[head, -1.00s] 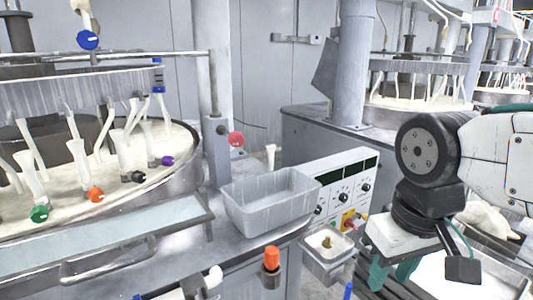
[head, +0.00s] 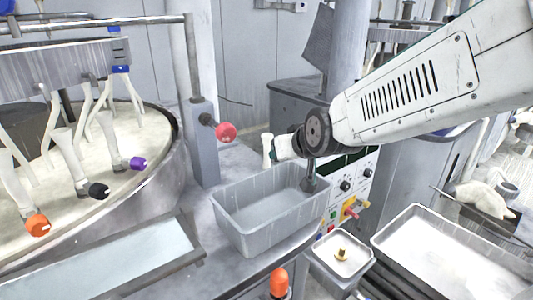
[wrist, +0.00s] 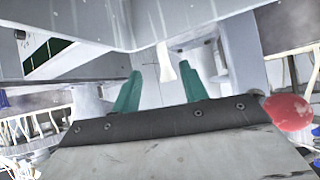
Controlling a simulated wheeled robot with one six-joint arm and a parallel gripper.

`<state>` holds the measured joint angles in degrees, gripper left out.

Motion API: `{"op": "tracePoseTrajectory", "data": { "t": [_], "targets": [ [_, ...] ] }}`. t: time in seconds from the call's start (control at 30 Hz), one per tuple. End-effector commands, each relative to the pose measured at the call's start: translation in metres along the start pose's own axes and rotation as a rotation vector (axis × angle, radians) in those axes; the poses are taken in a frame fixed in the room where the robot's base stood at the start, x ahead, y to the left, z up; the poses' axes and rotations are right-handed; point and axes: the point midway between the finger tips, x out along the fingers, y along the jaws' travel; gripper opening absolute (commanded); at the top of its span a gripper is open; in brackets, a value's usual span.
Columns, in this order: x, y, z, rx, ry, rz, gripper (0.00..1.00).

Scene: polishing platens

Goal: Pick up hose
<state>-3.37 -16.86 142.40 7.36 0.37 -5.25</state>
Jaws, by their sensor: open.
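The hose (head: 267,150) is a short white piece standing upright on the grey bench behind the grey bin. In the wrist view the hose (wrist: 166,64) shows between the tips of my two teal fingers, with space on both sides. My gripper (head: 280,148) is open and empty, level with the hose and just to its right in the head view. In the wrist view my gripper (wrist: 159,69) points at the hose. I cannot tell how far past the tips it stands.
The grey bin (head: 270,210) stands below my wrist. A red knob (head: 226,132) on a grey post is left of the hose. A control panel (head: 350,185) is at the right. The polishing platen (head: 90,160) with white hoses fills the left.

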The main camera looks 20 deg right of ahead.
Motion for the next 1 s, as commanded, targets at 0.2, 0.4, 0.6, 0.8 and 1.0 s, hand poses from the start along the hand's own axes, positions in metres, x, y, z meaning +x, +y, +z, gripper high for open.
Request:
{"op": "tracePoseTrajectory", "data": {
  "t": [0.2, 0.4, 0.6, 0.8, 1.0],
  "targets": [
    [0.056, 0.0, -0.011, -0.003, 0.169, 0.034, 0.44],
    [0.072, 0.002, -0.015, -0.007, 0.23, 0.051, 0.44],
    [0.091, 0.002, -0.02, -0.006, 0.234, 0.052, 0.44],
    [0.111, -0.001, -0.027, -0.006, 0.233, 0.051, 0.44],
    [0.138, -0.002, -0.035, -0.006, 0.234, 0.052, 0.44]
  ]
}}
